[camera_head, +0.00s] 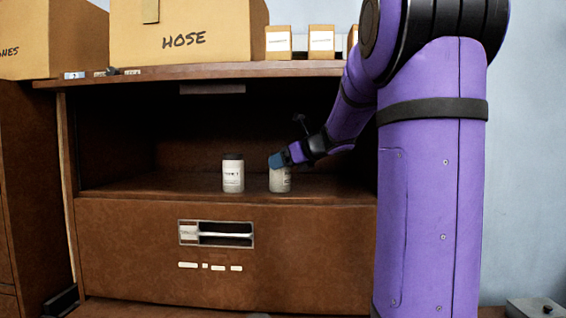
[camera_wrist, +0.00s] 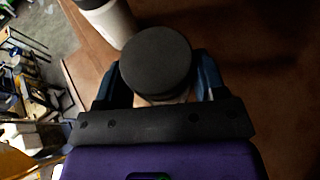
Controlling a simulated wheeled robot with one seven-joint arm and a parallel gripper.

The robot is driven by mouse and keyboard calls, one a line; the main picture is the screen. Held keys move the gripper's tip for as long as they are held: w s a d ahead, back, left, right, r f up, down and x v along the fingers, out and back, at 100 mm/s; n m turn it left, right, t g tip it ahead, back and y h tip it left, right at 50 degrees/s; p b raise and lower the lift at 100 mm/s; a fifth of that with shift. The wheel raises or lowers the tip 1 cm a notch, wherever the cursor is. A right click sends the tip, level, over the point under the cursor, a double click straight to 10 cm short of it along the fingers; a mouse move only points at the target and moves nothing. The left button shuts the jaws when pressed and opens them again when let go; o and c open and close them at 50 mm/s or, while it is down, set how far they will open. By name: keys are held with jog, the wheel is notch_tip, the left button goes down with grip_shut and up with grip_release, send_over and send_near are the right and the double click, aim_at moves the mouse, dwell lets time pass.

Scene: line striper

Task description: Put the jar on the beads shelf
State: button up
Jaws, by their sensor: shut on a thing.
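My gripper (camera_head: 279,160) is shut on a white jar (camera_head: 280,181) at the front of the open shelf. In the wrist view the jar's dark round lid (camera_wrist: 156,65) sits between the two blue fingers (camera_wrist: 160,85). The jar is upright and its base appears at the level of the shelf board; I cannot tell whether it touches. A second white jar (camera_head: 233,175) with a dark lid stands just to its left, and it also shows in the wrist view (camera_wrist: 116,22). Its label is too small to read. The brown shelf board (camera_head: 150,188) bears this second jar.
Below the shelf is a drawer front with a label holder (camera_head: 216,233). Above it, a cabinet top (camera_head: 200,71) holds a box marked HOSE (camera_head: 190,35) and several small boxes (camera_head: 279,42). The shelf's left side is clear. My arm covers its right end.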

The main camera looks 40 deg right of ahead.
jog(key=o, duration=1.3)
jog(key=shift+f, duration=0.1)
